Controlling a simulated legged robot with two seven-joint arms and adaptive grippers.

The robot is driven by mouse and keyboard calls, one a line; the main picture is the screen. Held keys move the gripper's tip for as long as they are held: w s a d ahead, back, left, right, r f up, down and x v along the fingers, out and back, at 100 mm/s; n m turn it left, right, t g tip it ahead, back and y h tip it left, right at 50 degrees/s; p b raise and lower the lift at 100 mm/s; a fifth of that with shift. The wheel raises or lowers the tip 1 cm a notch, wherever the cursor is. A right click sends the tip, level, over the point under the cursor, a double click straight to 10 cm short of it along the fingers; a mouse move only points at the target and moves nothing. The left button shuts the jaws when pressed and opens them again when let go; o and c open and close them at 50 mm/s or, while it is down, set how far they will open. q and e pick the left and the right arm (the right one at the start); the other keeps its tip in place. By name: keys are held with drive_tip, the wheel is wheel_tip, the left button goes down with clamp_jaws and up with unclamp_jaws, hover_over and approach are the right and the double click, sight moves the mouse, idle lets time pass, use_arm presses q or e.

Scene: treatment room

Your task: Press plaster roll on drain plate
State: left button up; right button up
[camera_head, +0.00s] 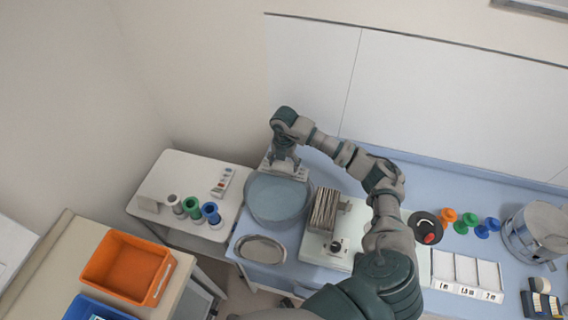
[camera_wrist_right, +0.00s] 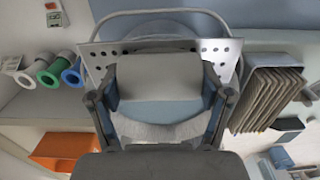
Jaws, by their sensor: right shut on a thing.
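My right gripper (camera_head: 284,163) is over the back edge of the round grey-blue basin (camera_head: 278,205). In the wrist view the right gripper (camera_wrist_right: 160,88) is shut on the pale grey plaster roll (camera_wrist_right: 158,72), which lies across between its two fingers. The drain plate (camera_wrist_right: 220,50), a light metal plate with round holes, is right behind the roll. It also shows in the head view (camera_head: 301,173) beside the gripper. The roll looks very close to the plate; I cannot tell whether they touch. In the head view the gripper hides the roll. My left gripper is out of view.
A rack of upright grey sheets (camera_head: 325,210) stands right of the basin. A white side table (camera_head: 160,170) with several spools is at left, above an orange bin (camera_head: 127,268). A steel pot (camera_head: 537,232) stands far right.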

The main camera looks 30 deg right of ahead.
drive_tip(key=shift+f, duration=0.1)
wheel_tip(320, 180, up, 2)
drive_tip(key=shift+r+p, duration=0.1)
drive_tip(key=shift+p, duration=0.85)
drive_tip(key=shift+r+p, duration=1.65)
drive_tip(key=shift+r, duration=0.75)
drive_tip(key=shift+f, duration=0.15)
